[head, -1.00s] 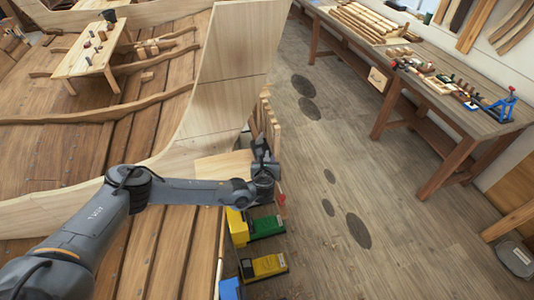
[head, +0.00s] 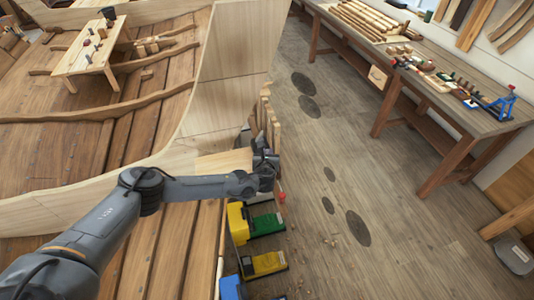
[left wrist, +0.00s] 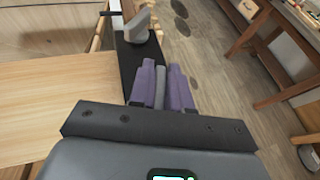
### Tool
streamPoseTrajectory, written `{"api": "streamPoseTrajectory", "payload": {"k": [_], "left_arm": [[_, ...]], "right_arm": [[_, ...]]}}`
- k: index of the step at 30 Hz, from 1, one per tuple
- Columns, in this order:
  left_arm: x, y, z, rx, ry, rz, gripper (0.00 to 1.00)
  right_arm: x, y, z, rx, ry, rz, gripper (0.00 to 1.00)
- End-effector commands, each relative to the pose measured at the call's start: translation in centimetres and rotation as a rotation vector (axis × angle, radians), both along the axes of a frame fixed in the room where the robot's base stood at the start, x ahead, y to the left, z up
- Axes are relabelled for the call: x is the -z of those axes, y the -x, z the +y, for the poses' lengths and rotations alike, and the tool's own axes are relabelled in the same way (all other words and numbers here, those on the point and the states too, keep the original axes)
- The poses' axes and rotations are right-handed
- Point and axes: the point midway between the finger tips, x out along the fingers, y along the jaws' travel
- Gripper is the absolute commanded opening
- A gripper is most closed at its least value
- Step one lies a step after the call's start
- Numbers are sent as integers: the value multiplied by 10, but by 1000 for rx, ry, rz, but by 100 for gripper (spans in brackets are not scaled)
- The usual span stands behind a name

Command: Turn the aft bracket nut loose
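My left gripper (head: 268,168) is at the edge of the pale hull end in the head view. In the left wrist view its two purple fingers (left wrist: 163,88) stand close together with a narrow grey bar (left wrist: 159,88) between them, and they appear to press on both sides of it. The bar looks like a nut's wing, but its root is hidden. Just beyond lies a black bracket plate (left wrist: 128,60), with a grey winged nut (left wrist: 137,27) on its far part, apart from the fingers. My right gripper is in neither view.
A pale wooden board (left wrist: 60,105) lies left of the fingers. Yellow and green boxes (head: 264,225) stand on the floor below, with a small red item (head: 281,196) above them. A workbench (head: 450,110) with tools runs along the right.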

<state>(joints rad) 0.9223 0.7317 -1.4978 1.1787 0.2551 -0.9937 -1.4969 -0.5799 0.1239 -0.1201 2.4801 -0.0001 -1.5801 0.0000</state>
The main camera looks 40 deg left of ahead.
Motion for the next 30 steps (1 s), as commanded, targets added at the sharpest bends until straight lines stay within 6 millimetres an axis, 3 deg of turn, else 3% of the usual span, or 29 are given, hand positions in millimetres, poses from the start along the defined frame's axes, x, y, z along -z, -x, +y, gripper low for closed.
{"api": "streamPoseTrajectory", "payload": {"k": [1, 3, 10, 22, 30], "left_arm": [[0, 0, 0, 0, 0, 0, 9], [0, 0, 0, 0, 0, 0, 0], [1, -1, 0, -30, 0, 0, 0], [3, 1, 1, -434, 2, -2, 0], [0, 3, 2, -487, 0, 0, 0]], "right_arm": [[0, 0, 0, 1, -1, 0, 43], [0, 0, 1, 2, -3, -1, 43], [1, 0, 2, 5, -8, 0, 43], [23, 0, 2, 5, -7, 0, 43], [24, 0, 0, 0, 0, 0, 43]]}}
